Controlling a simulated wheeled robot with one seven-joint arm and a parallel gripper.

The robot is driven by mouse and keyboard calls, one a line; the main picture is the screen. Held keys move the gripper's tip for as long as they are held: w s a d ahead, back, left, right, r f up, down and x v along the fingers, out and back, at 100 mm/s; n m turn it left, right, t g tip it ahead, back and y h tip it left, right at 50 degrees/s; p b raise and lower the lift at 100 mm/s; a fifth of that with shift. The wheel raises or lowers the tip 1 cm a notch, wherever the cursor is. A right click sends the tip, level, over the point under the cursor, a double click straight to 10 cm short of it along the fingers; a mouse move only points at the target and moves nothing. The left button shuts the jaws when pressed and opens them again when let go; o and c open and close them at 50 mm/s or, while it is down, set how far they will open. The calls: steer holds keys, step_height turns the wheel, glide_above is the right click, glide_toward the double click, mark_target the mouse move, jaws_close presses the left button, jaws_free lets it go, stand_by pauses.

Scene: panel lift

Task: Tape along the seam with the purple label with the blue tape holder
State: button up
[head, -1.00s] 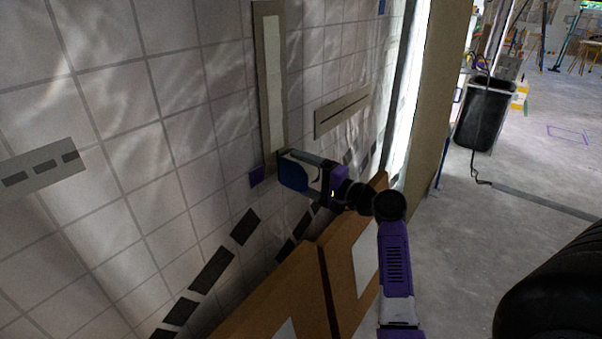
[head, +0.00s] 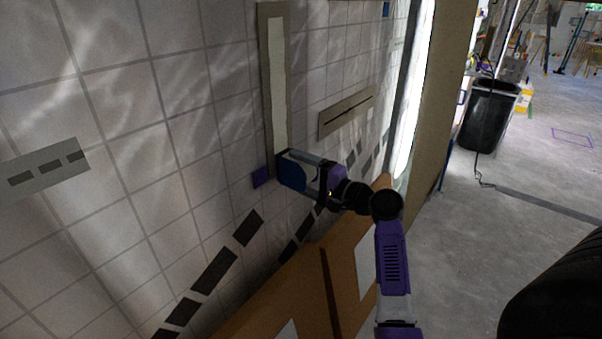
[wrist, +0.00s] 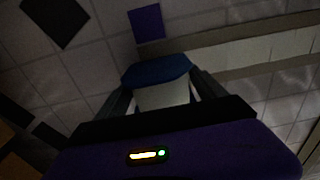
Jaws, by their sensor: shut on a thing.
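The purple label (head: 260,177) is a small square on the tiled wall, just left of the lower end of a vertical grey-brown strip (head: 267,100). A pale band (head: 279,70) runs down the middle of that strip. My gripper (head: 312,180) is shut on the blue tape holder (head: 291,172), whose blue end is at the strip's lower end. Whether it touches the wall is not clear. In the wrist view the blue holder (wrist: 158,70) sits between my gripper's fingers (wrist: 162,92), with the purple label (wrist: 147,22) beyond it and the pale band (wrist: 265,47) to the right.
A horizontal strip with a dark slot (head: 347,112) and a grey plate with dark bars (head: 45,168) are on the wall. Brown boards (head: 300,285) stand below my arm. A black bin (head: 487,115) stands on open floor at the right.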

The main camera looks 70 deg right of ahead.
steer(key=shift+w, duration=0.25)
steer(key=shift+s+r+p, duration=0.1)
steer(key=shift+r+p, duration=1.8)
steer(key=shift+r, duration=0.2)
steer(key=shift+d, duration=0.1)
steer(key=shift+f, duration=0.1)
steer(key=shift+w+f+b, duration=0.25)
steer(key=shift+f+b, duration=0.8)
steer(key=shift+f, duration=0.2)
steer(key=shift+f+b, duration=0.5)
steer(key=shift+f, duration=0.1)
steer(key=shift+c, duration=0.6)
steer(key=shift+w+f, duration=0.1)
steer(key=shift+f, duration=0.1)
steer(key=shift+c, duration=0.8)
